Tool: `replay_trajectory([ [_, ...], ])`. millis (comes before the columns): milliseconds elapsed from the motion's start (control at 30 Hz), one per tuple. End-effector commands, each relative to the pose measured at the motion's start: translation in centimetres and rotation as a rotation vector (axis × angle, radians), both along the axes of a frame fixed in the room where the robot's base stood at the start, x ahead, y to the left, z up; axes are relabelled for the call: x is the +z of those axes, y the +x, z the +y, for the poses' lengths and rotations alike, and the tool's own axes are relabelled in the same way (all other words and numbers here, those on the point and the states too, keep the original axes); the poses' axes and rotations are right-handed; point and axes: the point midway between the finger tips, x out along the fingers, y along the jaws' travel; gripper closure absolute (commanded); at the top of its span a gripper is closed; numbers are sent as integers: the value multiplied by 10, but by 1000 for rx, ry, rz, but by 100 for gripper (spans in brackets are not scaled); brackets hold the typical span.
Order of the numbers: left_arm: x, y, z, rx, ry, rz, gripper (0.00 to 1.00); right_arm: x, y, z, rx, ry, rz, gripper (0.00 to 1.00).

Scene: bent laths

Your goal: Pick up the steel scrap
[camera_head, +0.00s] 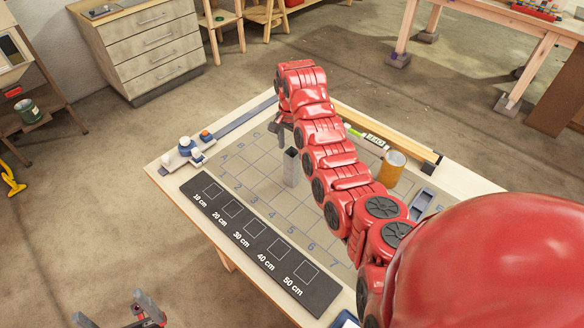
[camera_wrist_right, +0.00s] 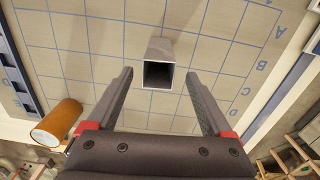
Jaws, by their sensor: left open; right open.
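The steel scrap is a short grey square tube (camera_head: 290,168) standing upright on the gridded board. In the right wrist view the tube (camera_wrist_right: 159,48) shows its dark open end. My right gripper (camera_head: 284,129) is above the board, near the tube. In the wrist view its open fingers (camera_wrist_right: 160,76) lie left and right of the tube's near end, with a gap on each side. Whether the tube is at fingertip depth is hard to tell. My left gripper (camera_head: 117,309) is open and empty at the bottom left, off the table.
A black strip (camera_head: 262,243) marked 10 to 50 cm lies along the table's near edge. An orange-brown cylinder (camera_head: 391,168), a green-and-white marker (camera_head: 374,141) and a small grey tray (camera_head: 421,204) are on the right. Small blue-and-white items (camera_head: 186,148) sit at the left corner.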

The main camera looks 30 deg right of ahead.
Motion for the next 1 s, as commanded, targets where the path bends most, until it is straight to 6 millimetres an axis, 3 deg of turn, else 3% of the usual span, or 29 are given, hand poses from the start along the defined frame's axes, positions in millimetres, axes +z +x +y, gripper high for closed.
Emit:
replay_trajectory([
  [100,-11,0,0,0,0,1,0,-23,0,0,2,-1,1,15],
  [267,-15,0,0,0,0,0,0,-36,1,-1,1,-3,-3,15],
  [400,-4,0,0,0,0,1,0,-41,-2,0,0,0,3,15],
  [533,17,0,0,0,0,0,0,-61,-5,1,1,2,5,15],
  [733,19,0,0,0,0,0,0,-83,-2,0,1,-1,-1,15],
  [1000,18,0,0,0,0,0,0,-89,-2,0,1,-1,-3,15],
])
